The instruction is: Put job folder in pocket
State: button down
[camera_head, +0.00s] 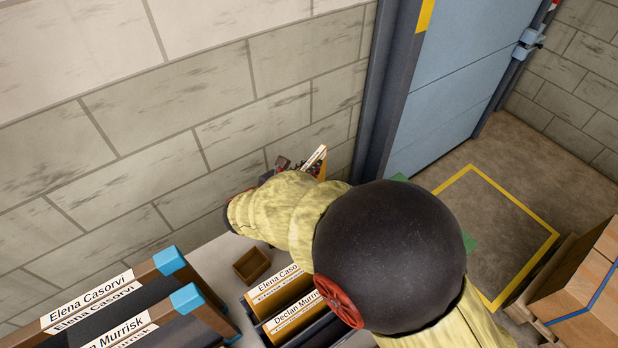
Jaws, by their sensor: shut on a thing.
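My gripper (281,166) shows only in part, dark and red, behind my yellow arm near the wall. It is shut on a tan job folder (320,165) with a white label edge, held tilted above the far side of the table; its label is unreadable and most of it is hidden. At the lower left are wood-framed dark pockets (88,300) with blue corners, labelled "Elena Casorvi" and, cut off, "n Murrisk". Right of them, tan folders (283,290) labelled "Elena Caso…" and "Declan Murris…" stand in a dark rack (258,328), partly covered by my arm.
A small brown open box (251,265) sits on the grey table (215,255) behind the rack. A block wall (200,110) runs close behind. A blue door (445,75) and yellow-marked floor (500,210) lie right. Cartons (585,290) stand at the right edge.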

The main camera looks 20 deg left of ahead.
jog(key=shift+f, duration=1.55)
jog(key=shift+f+b, duration=0.1)
jog(key=shift+b, duration=0.2)
jog(key=shift+f, duration=0.1)
jog(key=c, duration=1.8)
grip_release()
jog(key=p+v, duration=0.1)
jog(key=v, duration=0.6)
jog(key=shift+s+a+r+p, duration=0.1)
jog(key=shift+s+r+p, duration=0.15)
jog(key=shift+p, duration=0.05)
